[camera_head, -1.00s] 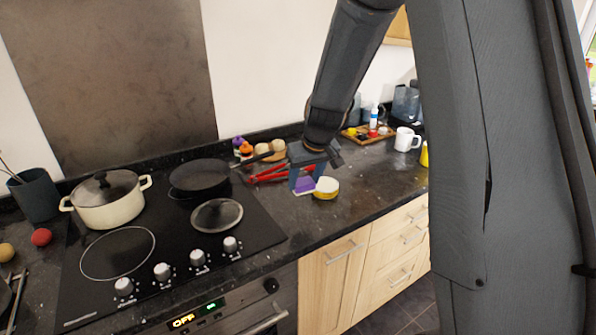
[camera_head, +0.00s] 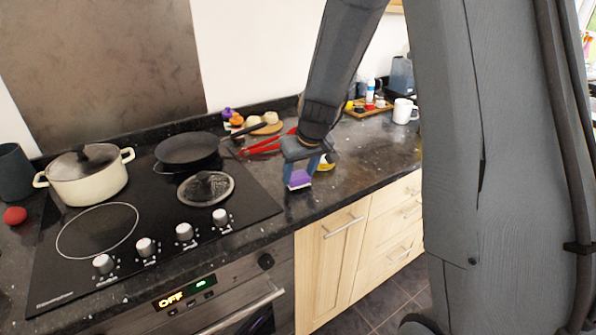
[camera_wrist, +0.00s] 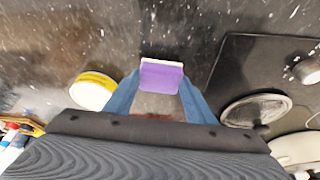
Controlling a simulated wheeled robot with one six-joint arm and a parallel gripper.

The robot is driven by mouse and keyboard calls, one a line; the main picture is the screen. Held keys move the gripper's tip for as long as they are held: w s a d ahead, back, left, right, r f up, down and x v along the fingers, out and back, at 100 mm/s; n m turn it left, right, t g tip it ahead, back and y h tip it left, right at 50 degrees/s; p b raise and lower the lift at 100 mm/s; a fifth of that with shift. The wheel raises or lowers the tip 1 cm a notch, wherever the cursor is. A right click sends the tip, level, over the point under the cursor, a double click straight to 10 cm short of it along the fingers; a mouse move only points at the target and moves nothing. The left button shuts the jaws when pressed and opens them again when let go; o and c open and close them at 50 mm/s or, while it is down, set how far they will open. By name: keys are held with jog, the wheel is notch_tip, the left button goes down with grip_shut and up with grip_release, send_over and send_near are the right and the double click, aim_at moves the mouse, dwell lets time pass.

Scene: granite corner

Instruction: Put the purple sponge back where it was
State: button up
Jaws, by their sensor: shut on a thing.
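The purple sponge (camera_head: 299,179) has a purple body with a pale layer along one side. My gripper (camera_head: 303,173) is shut on it, over the dark counter just right of the hob. In the wrist view the sponge (camera_wrist: 161,76) sits between the two blue fingers of my gripper (camera_wrist: 160,86). Whether the sponge touches the counter or hangs just above it, I cannot tell. A yellow and white round tub (camera_head: 326,163) is partly hidden behind my gripper; in the wrist view the tub (camera_wrist: 93,90) is left of the fingers.
The black hob (camera_head: 150,215) lies to the left, with a cream pot (camera_head: 88,180), a frying pan (camera_head: 188,148) and a lid (camera_head: 205,187). Red tongs (camera_head: 265,146) lie behind my gripper. A white mug (camera_head: 404,111) stands further right. The counter's front strip is clear.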

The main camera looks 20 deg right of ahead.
jog(key=shift+f, duration=0.3)
jog(key=o, duration=2.1)
jog(key=shift+r, duration=0.15)
notch_tip(320, 180, up, 9)
jog(key=p, duration=0.7)
jog(key=s+f+g+b, duration=0.1)
jog(key=s+f+b, duration=0.1)
jog(key=s, duration=0.6)
jog(key=s+f+m+g+b, duration=0.1)
jog(key=s+b, duration=0.1)
jog(key=s, duration=0.6)
jog(key=s+f+m+g+b, duration=0.1)
jog(key=s+f+b, duration=0.1)
jog(key=s, duration=0.6)
jog(key=shift+s+a+f+h, duration=0.1)
jog(key=shift+s+f+h, duration=0.15)
jog(key=shift+f+h, duration=0.15)
